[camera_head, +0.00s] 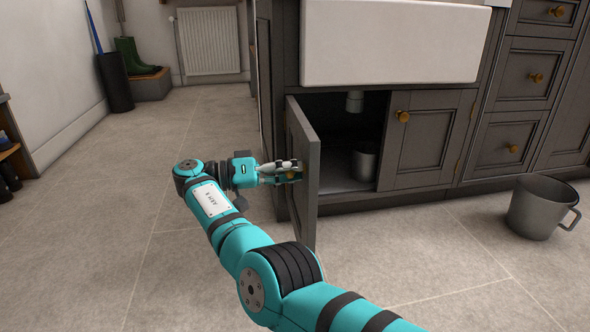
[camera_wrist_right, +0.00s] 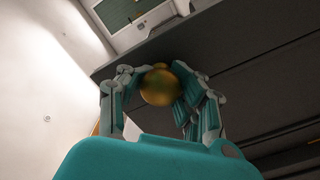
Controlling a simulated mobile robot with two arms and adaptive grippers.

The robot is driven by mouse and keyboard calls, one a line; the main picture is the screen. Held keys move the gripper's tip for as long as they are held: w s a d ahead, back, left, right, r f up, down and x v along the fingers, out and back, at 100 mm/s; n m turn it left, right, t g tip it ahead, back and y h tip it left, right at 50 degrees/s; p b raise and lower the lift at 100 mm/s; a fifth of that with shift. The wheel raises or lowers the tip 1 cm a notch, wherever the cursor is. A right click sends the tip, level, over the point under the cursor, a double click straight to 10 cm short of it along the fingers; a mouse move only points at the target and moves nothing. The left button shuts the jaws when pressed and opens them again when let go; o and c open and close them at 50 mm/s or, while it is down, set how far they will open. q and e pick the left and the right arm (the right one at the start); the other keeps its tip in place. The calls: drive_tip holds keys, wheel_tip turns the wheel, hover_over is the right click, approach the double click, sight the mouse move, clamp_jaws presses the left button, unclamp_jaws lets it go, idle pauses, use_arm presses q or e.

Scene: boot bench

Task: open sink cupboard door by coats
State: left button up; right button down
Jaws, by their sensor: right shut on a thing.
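The sink cupboard's left door (camera_head: 304,165) stands swung open, roughly square to the cabinet front, under the white sink (camera_head: 395,42). My right gripper (camera_head: 290,172) is at the outer face of this door. In the right wrist view its fingers close around the round brass knob (camera_wrist_right: 159,87). In the head view the knob is mostly hidden by the fingers. The cupboard's right door (camera_head: 424,140) is shut and has its own brass knob (camera_head: 403,116). My left gripper is in neither view.
Inside the cupboard are a grey pot (camera_head: 364,164) and a pipe end (camera_head: 354,101). Green boots (camera_head: 133,57) are at the back left. The tiled floor left of my arm is clear.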

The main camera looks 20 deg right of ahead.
drive_tip(key=shift+s+a+f, duration=0.1)
drive_tip(key=shift+f, duration=0.05)
drive_tip(key=c, duration=0.9)
unclamp_jaws()
drive_tip(key=shift+r, duration=0.35)
wheel_tip(320, 180, up, 9)
drive_tip(key=shift+r, duration=0.3)
drive_tip(key=shift+f, duration=0.1)
